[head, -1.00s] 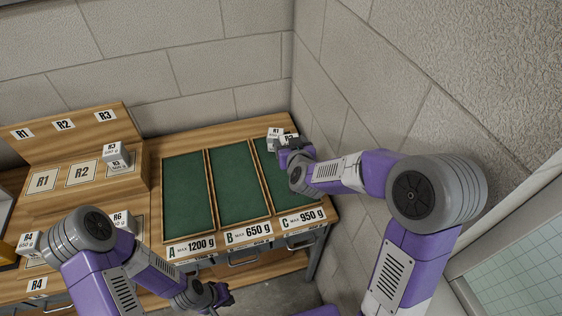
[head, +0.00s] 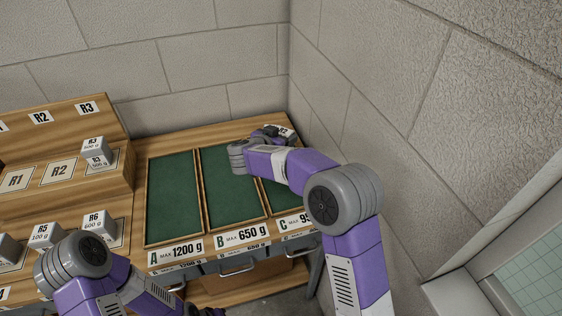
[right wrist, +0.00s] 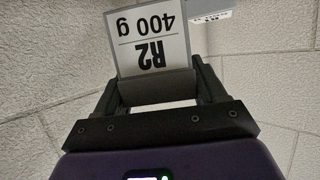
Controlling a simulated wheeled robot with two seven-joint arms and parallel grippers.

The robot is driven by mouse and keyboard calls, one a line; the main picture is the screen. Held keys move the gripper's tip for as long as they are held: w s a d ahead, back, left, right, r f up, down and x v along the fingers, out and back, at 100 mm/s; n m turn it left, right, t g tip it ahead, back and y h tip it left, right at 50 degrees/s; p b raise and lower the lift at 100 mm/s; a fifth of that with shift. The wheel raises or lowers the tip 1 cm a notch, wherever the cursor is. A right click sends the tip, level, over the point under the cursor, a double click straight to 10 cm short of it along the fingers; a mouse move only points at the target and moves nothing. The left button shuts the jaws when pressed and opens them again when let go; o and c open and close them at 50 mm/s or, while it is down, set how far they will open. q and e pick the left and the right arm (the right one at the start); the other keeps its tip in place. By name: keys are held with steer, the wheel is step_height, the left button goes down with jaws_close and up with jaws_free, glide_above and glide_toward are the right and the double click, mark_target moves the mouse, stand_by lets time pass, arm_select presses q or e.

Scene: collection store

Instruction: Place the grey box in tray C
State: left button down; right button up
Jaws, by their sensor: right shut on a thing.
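My right gripper (right wrist: 158,88) is shut on a grey box with a white label reading R2, 400 g (right wrist: 152,42) in the right wrist view. In the head view my right gripper (head: 267,134) is at the far end of tray C (head: 284,196), and a labelled box (head: 285,131) shows beside it. My right arm covers much of tray C, so I cannot tell whether the held box touches it. Another grey box (right wrist: 207,9) shows close behind the held one in the wrist view. Of my left gripper only a dark bit (head: 208,312) shows at the bottom edge.
Tray A (head: 172,200) and tray B (head: 228,160) are empty where visible. Grey boxes labelled R3 (head: 94,150), R5 (head: 44,235) and R6 (head: 97,224) stand on the wooden stand at left. The block wall (head: 370,120) is close on the right.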

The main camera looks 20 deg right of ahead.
step_height(320, 180, down, 7)
steer(key=b, duration=0.3)
steer(key=shift+f, duration=0.1)
steer(key=o, duration=0.7)
steer(key=shift+f, duration=0.1)
steer(key=o, duration=0.4)
steer(key=shift+o, duration=0.2)
